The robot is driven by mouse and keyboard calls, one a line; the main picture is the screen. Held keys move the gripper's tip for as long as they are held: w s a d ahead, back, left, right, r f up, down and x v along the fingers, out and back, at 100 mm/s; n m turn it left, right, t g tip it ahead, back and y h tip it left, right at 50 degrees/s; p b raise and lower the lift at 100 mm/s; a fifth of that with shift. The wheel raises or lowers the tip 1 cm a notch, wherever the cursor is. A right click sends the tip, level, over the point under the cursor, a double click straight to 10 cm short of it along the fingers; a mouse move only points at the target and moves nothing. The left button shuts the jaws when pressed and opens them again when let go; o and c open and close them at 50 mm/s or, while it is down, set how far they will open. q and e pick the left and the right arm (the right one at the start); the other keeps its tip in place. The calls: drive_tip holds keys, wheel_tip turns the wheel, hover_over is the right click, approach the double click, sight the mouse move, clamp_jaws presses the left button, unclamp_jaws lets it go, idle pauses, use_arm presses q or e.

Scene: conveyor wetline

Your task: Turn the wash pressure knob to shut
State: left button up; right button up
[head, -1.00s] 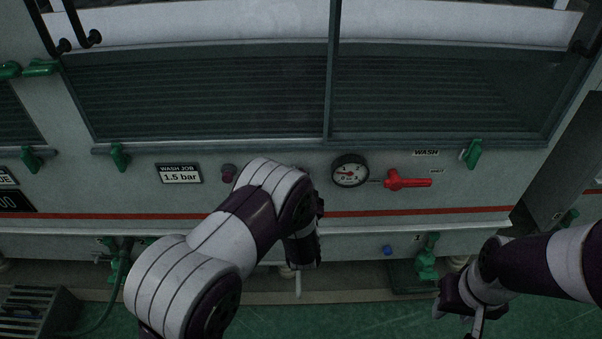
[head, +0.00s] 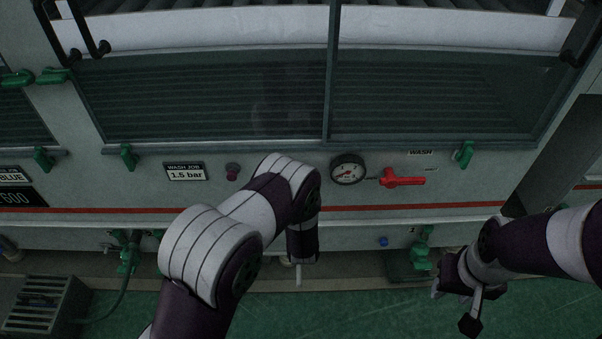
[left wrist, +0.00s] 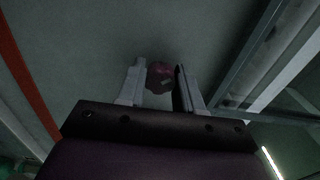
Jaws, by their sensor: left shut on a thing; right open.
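A dark red knob (left wrist: 160,77) shows in the left wrist view between the fingertips of my left gripper (left wrist: 158,80), which is closed on it. The sign (head: 185,172) reads "WASH JOB 1.5 bar". My right gripper (head: 457,306) is open and empty at the lower right, apart from the panel.
A small dark red fitting (head: 232,172) is on the panel left of my arm. A red lever handle (head: 403,180) is right of the gauge. Green clamps (head: 464,154) line the window (head: 200,98). A grey grated box (head: 45,302) stands on the green floor at the lower left.

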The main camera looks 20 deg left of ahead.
use_arm(q)
drive_tip(key=shift+m+p, duration=1.4)
drive_tip(key=shift+m, duration=2.7)
drive_tip(key=o, duration=1)
drive_tip(key=shift+o, duration=0.2)
drive_tip(key=p+v, duration=0.2)
drive_tip(key=v, duration=1)
drive_tip(key=shift+s+p, duration=0.3)
drive_tip(key=shift+s, duration=0.1)
